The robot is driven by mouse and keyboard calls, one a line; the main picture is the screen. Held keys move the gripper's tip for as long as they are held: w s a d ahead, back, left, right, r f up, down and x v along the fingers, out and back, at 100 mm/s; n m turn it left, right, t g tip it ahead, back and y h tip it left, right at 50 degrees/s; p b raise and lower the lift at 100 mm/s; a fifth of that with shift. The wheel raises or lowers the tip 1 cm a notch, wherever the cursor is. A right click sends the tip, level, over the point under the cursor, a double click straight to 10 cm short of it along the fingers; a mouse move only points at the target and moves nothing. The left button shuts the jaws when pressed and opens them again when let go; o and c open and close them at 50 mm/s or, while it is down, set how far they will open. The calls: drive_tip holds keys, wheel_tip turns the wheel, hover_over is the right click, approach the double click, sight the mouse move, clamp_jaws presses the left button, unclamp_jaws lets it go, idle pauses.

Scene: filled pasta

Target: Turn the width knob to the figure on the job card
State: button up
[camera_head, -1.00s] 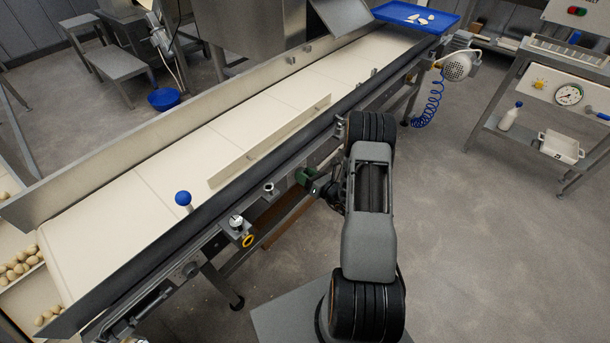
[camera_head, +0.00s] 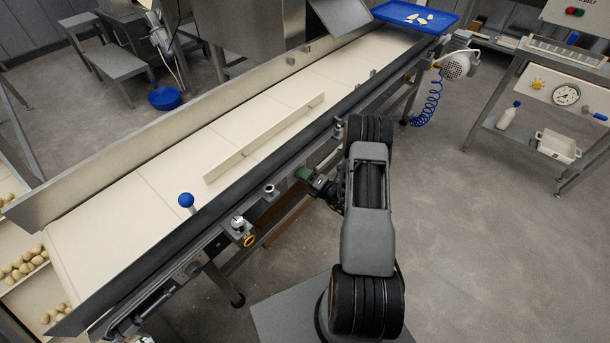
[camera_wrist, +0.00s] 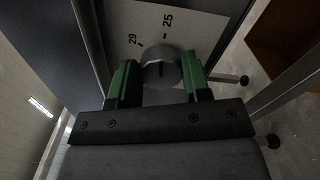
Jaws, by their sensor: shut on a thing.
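The width knob (camera_wrist: 161,69) is a grey round knob in the wrist view, in front of a pale scale plate (camera_wrist: 185,25) with the figures 29 and 25 printed sideways. My gripper (camera_wrist: 160,80) has green fingers, one on each side of the knob, shut on it. In the head view my gripper (camera_head: 306,174) is at the near side of the conveyor, and the knob is hidden there. The knob's exact setting cannot be read. A long pale guide rail (camera_head: 265,138) lies along the conveyor belt (camera_head: 150,180). I cannot make out a job card.
A bench (camera_head: 490,125) stands at right. The floor between is clear.

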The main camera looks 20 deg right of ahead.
drive_tip(key=shift+m, duration=0.7)
drive_tip(key=o, duration=0.9)
drive_tip(key=p+v, duration=0.1)
drive_tip(key=v, duration=1.2)
drive_tip(key=shift+s+d, duration=0.1)
drive_tip(key=shift+s, duration=0.3)
